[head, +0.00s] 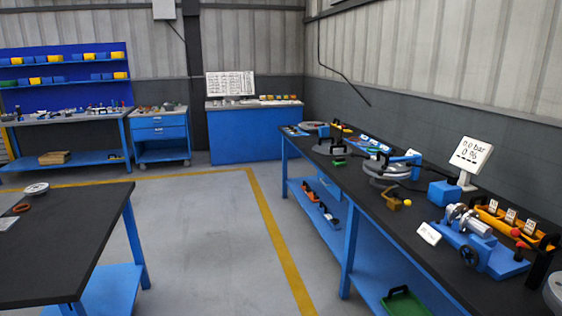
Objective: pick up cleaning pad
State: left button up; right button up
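I cannot make out a cleaning pad for certain. A small green piece (339,162) lies on the dark top of the long right workbench, near its left edge, but it is too small to identify. Neither of my grippers is in view.
The long right workbench (400,220) holds a round flanged metal part (388,168), a display (470,154), a blue vise-like fixture (480,245) and a yellow tray (515,226). A dark table (70,240) stands at left. The grey floor (195,240) between them is clear.

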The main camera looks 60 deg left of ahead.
aim_at(338, 160)
jog(key=u, duration=1.45)
jog(key=i+j+u, duration=0.25)
jog(key=i, duration=0.5)
jog(key=i+j+u, duration=0.2)
jog(key=i, duration=0.55)
jog(key=i+j+u, duration=0.25)
jog(key=i, duration=0.55)
jog(key=i+z, duration=0.45)
jog(key=i+j+z, duration=0.15)
jog(key=z, duration=0.25)
jog(key=i+j+z, duration=0.45)
jog(key=l, duration=0.1)
